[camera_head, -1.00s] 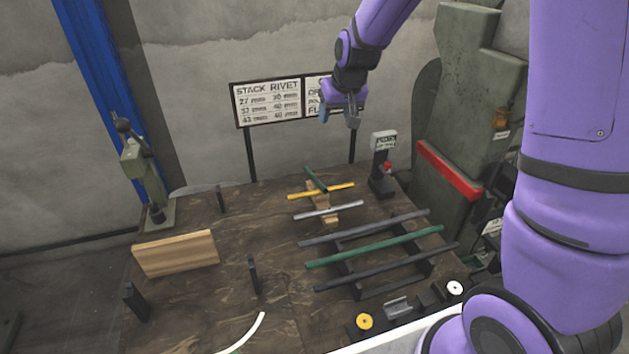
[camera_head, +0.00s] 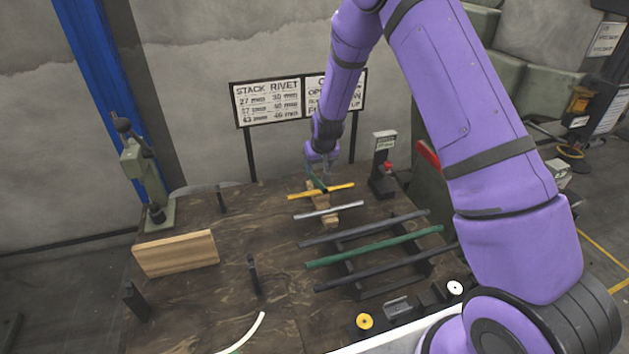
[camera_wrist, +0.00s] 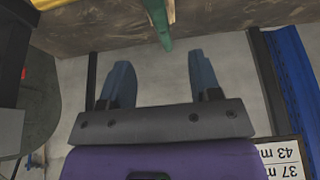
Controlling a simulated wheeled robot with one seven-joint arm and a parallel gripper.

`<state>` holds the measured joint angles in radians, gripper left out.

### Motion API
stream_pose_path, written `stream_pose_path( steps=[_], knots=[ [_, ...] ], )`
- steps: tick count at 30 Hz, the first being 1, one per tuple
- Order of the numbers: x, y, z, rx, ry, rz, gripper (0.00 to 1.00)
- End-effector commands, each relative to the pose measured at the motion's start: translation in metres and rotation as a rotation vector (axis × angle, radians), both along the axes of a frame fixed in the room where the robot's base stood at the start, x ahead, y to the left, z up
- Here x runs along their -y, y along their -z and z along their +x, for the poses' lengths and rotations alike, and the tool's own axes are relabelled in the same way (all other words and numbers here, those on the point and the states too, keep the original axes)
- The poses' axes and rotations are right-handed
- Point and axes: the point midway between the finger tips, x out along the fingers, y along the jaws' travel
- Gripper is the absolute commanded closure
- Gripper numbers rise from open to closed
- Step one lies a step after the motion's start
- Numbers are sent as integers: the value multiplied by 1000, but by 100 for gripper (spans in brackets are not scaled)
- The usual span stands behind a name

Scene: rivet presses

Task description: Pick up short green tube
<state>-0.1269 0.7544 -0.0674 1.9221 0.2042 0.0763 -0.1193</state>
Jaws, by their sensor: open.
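The short green tube (camera_head: 317,183) rests at the back of a small wooden stand (camera_head: 324,215), behind the yellow tube. It is partly hidden by my gripper in the head view. In the wrist view the tube's green end (camera_wrist: 161,25) points down the picture, between and beyond the two fingers. My gripper (camera_head: 322,170) is at the back of the table near the tube. Its fingers show open and empty in the wrist view (camera_wrist: 158,85), one on each side of the tube's line, and the tube's end is just beyond the tips.
A yellow tube (camera_head: 335,190) and a grey tube (camera_head: 330,210) lie across the stand. A long green tube (camera_head: 375,246) and dark bars lie on a rack in front. A sign (camera_head: 268,102) stands behind.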

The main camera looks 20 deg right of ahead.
Motion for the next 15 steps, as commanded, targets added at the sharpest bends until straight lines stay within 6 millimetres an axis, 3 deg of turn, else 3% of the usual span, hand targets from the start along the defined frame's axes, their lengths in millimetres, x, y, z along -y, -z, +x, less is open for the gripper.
stream_pose_path(
  steps=[15],
  knots=[
    [-2, 49, 13, -3, -2, -1, 43]
  ],
)
